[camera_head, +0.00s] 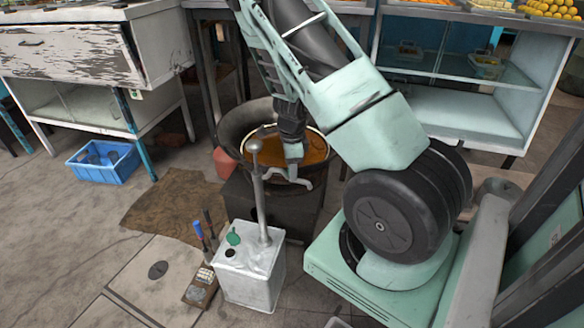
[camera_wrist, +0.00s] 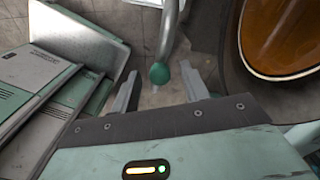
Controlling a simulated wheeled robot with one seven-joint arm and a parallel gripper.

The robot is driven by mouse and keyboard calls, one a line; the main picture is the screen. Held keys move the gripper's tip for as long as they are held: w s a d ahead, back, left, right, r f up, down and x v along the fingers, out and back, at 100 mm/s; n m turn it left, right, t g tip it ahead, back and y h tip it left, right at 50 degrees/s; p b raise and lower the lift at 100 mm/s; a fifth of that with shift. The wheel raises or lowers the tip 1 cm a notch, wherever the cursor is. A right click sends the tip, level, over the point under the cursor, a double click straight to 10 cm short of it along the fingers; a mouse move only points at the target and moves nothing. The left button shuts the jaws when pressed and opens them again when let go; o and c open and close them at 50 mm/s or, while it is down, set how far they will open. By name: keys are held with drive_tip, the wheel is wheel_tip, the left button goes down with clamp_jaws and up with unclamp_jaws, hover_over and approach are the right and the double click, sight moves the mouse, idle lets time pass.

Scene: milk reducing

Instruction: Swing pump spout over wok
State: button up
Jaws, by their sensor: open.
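The wok (camera_head: 308,158) sits on a dark stove in the head view and holds brown liquid. It also shows at the right of the wrist view (camera_wrist: 235,68). A metal can (camera_head: 250,272) with a tall grey pump pipe (camera_head: 261,205) stands in front of it. In the wrist view a curved grey pipe (camera_wrist: 169,35) ends in a green tip (camera_wrist: 159,73). My gripper (camera_head: 289,178) is open over the near part of the wok in the head view. In the wrist view the green tip appears between its open fingers (camera_wrist: 160,88); contact cannot be told.
A blue crate (camera_head: 104,162) stands on the floor at the left. A small box with a blue-handled tool (camera_head: 199,230) stands beside the can. A worn cabinet (camera_head: 70,50) and a glass display cabinet (camera_head: 460,70) stand behind. Floor at the front left is mostly clear.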

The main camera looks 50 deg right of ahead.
clamp_jaws()
drive_tip(key=w+d+n, duration=0.3)
drive_tip(key=w+n, duration=0.4)
drive_tip(key=n, duration=0.2)
drive_tip(key=w+d+n+b, duration=0.1)
drive_tip(key=w+d+n, duration=0.2)
drive_tip(key=w+n, duration=0.5)
drive_tip(key=shift+n, duration=0.5)
drive_tip(key=shift+w, duration=0.15)
idle(0.3)
